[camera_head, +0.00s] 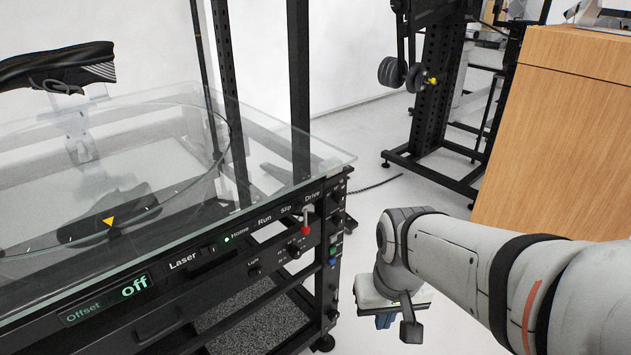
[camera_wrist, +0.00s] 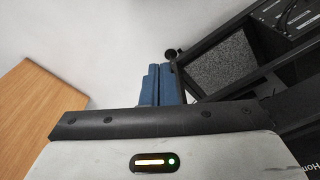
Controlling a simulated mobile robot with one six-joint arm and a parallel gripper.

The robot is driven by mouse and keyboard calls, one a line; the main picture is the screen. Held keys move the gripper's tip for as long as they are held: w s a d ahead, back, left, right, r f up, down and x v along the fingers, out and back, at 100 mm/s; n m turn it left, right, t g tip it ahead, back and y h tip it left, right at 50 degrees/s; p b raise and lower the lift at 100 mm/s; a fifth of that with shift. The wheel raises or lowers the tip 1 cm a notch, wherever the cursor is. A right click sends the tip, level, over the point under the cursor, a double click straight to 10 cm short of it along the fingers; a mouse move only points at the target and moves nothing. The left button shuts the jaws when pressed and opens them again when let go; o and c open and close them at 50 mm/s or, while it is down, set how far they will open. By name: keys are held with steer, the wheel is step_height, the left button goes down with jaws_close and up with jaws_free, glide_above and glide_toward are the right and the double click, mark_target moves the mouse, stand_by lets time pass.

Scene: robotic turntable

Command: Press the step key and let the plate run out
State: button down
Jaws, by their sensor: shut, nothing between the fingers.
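The turntable has a round glass plate (camera_head: 185,160) on a black frame, with a black shoe (camera_head: 60,68) on a clear stand above it. Its front panel (camera_head: 230,240) carries labels reading Laser, Home, Run, Slip and Drive. A green light shows by Home, and the Offset display (camera_head: 108,301) reads "off". A red-tipped lever (camera_head: 306,229) sits below Drive. I cannot tell which key is the step key. My gripper (camera_head: 386,318) hangs to the right of the panel, apart from it. In the wrist view its blue fingers (camera_wrist: 158,85) are together and empty.
A wooden cabinet (camera_head: 560,130) stands at the right. A black rack with weights (camera_head: 392,74) stands at the back. A cable lies on the floor behind the turntable. The pale floor between the turntable and cabinet is mostly clear.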

steer(key=w+a+f+m+t+y+b, duration=0.1)
steer(key=w+a+f+m+t+y, duration=0.15)
steer(key=w+m, duration=0.35)
steer(key=w+a+f+m+t+y+b, duration=0.1)
steer(key=w+a+f+m+y+b, duration=0.2)
steer(key=w, duration=0.4)
steer(key=w+d+f+m+t+h, duration=0.2)
steer(key=w+d+f+m+t, duration=0.1)
steer(key=w+d+f+m, duration=0.4)
steer(key=w+d+m, duration=0.2)
steer(key=w, duration=0.1)
steer(key=shift+d+m, duration=0.35)
steer(key=shift+m, duration=0.05)
steer(key=shift+t, duration=0.25)
